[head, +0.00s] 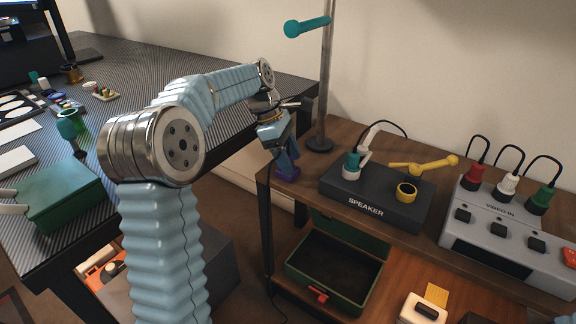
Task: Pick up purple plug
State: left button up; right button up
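The purple plug (287,172) stands at the left end of the brown wooden bench, near the foot of the metal stand. My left gripper (282,154) points down right over it, with its blue fingers at the plug's upper part. The fingers hide that upper part, and I cannot tell whether they are closed on it.
A dark speaker box (377,196) with a teal plug (352,166) and a yellow socket (406,192) sits right of the purple plug. A metal stand (324,90) rises behind it. A grey video box (510,234) is farther right. An open green case (337,270) lies below.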

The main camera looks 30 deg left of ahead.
pick_arm(q)
grip_shut()
